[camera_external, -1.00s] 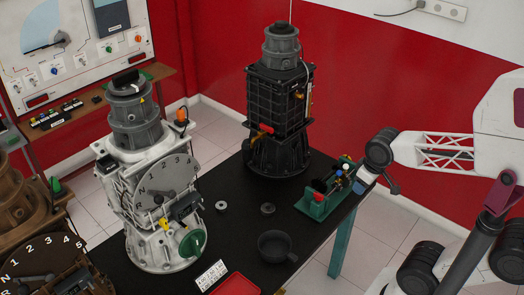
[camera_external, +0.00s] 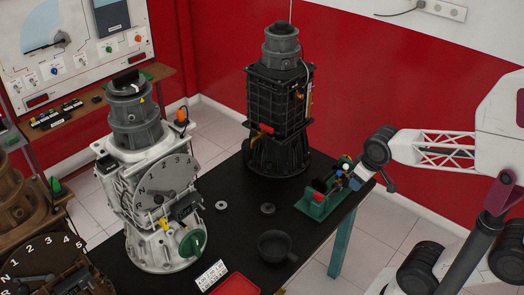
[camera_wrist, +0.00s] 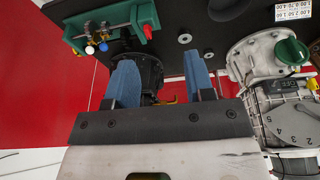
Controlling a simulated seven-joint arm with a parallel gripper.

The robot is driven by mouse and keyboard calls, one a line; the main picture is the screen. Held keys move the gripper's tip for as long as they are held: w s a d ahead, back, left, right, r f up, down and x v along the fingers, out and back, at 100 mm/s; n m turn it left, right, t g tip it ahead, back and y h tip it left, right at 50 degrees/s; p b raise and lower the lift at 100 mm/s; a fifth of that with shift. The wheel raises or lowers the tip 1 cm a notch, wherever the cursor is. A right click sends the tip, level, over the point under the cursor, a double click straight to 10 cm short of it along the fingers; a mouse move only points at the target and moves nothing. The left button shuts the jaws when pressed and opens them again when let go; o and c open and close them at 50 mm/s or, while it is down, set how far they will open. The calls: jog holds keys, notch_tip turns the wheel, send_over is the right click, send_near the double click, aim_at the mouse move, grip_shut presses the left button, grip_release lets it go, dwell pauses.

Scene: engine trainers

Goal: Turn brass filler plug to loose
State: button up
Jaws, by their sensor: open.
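A black trainer unit (camera_external: 279,110) stands upright at the back of the black table, with small brass-coloured fittings (camera_external: 299,96) on its right side. I cannot tell for sure which fitting is the filler plug. In the wrist view the black unit (camera_wrist: 150,72) is partly hidden behind my fingers, with a yellowish part (camera_wrist: 168,99) low between them.
The green rack (camera_external: 318,208) with small coloured parts stands at the table's right edge. A white-grey trainer (camera_external: 150,190) with a green knob stands at left. A dark cup (camera_external: 276,246), two rings and a red tray (camera_external: 236,285) lie in front. The table's middle is mostly clear.

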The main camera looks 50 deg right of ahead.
jog(key=w+d+r+m+t+h, duration=0.15)
jog(key=w+d+t, duration=0.25)
jog(key=w+d, duration=0.5)
jog(key=w+d+r+t+h, duration=0.1)
jog(key=w+d+r+t, duration=0.25)
jog(key=w, duration=0.85)
jog(key=n+t+y, duration=0.1)
jog(key=t+y, duration=0.1)
jog(key=t, duration=0.5)
send_near(303, 97)
jog(key=shift+w+d+n+y, duration=0.15)
jog(key=shift+w+n+y, duration=0.3)
jog(key=shift+w, duration=0.25)
jog(key=shift+w, duration=0.2)
jog(key=shift+w, duration=3.75)
jog(key=shift+c, duration=0.3)
grip_shut()
